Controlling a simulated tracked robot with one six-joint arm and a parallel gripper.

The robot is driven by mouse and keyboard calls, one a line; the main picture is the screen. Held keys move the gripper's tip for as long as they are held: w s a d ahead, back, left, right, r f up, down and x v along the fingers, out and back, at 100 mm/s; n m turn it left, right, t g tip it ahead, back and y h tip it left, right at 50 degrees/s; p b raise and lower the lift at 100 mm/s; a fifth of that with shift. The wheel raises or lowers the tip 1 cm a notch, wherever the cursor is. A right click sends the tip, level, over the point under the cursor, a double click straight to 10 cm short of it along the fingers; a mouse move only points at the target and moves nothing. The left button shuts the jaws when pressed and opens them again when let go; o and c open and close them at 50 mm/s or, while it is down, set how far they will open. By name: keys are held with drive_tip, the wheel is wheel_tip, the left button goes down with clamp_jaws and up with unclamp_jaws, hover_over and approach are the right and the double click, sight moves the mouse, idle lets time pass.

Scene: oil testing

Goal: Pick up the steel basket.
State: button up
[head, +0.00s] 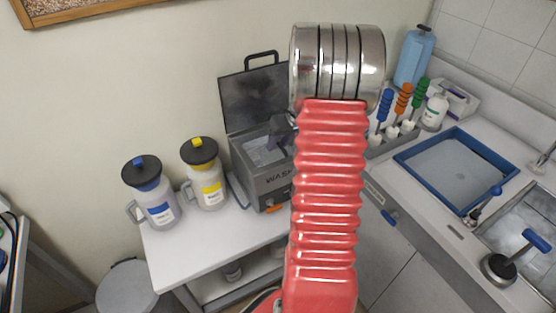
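No steel basket can be made out clearly. A grey washer (260,173) marked "WASH" stands on the white table with its dark lid raised. Its pale, shiny inside is partly visible, and I cannot tell whether a basket sits in it. My red arm with its steel joint stands in front and hides the washer's right side. A dark part that looks like my gripper (284,128) shows beside the arm, over the washer's opening. Its fingertips cannot be made out.
Two jugs, blue-labelled (156,202) and yellow-labelled (205,184), stand left of the washer. At right, a counter holds a blue-rimmed tray (399,157), a bottle (434,111), coloured-handled brushes (403,98) and a sink (521,218). The white table's front left (200,250) is clear.

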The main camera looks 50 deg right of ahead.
drive_tip(key=shift+c, duration=0.5)
clamp_jaws()
